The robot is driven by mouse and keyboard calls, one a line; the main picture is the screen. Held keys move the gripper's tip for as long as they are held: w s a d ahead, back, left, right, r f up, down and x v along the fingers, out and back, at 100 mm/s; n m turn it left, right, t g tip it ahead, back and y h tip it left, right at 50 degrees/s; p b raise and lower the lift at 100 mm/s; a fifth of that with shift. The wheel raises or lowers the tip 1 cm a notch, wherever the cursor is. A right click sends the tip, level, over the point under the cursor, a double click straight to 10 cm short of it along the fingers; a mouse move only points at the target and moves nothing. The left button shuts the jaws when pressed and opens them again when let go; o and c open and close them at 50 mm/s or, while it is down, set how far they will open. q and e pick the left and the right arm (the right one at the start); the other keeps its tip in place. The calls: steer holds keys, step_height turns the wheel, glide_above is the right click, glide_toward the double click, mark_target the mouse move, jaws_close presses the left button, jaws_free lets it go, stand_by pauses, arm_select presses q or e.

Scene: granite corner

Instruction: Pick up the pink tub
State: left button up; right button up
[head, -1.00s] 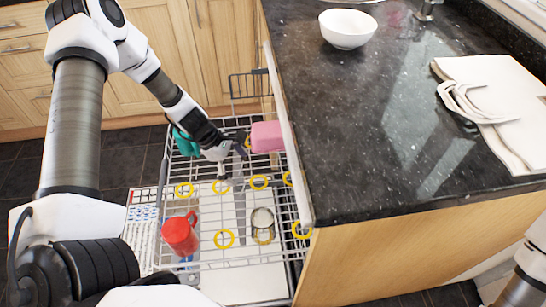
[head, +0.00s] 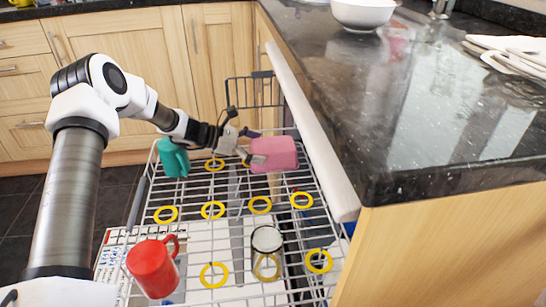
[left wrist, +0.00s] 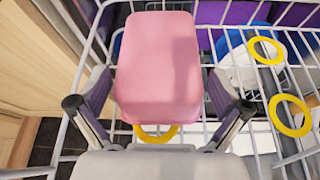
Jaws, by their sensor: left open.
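The pink tub (head: 274,154) lies in the far right part of the wire dishwasher rack (head: 190,228). It also shows in the left wrist view (left wrist: 155,65), pale pink with rounded corners. My left gripper (head: 245,148) is at the tub's left end in the head view. In the left wrist view my left gripper (left wrist: 158,88) is open, with one finger on each side of the tub's near part. A gap shows beside the fingers, and I cannot tell if either touches it. My right gripper is out of view.
A teal cup (head: 173,158) stands left of my left gripper. A red mug (head: 153,267) and a glass jar (head: 266,250) stand nearer in the rack, among several yellow rings. The granite worktop (head: 400,130) rises close on the right, with a white bowl (head: 363,13).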

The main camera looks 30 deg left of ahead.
arm_select(q)
steer(key=shift+x, duration=1.2)
steer(key=shift+a, duration=0.1)
steer(key=c, duration=0.8)
steer(key=shift+r, duration=0.1)
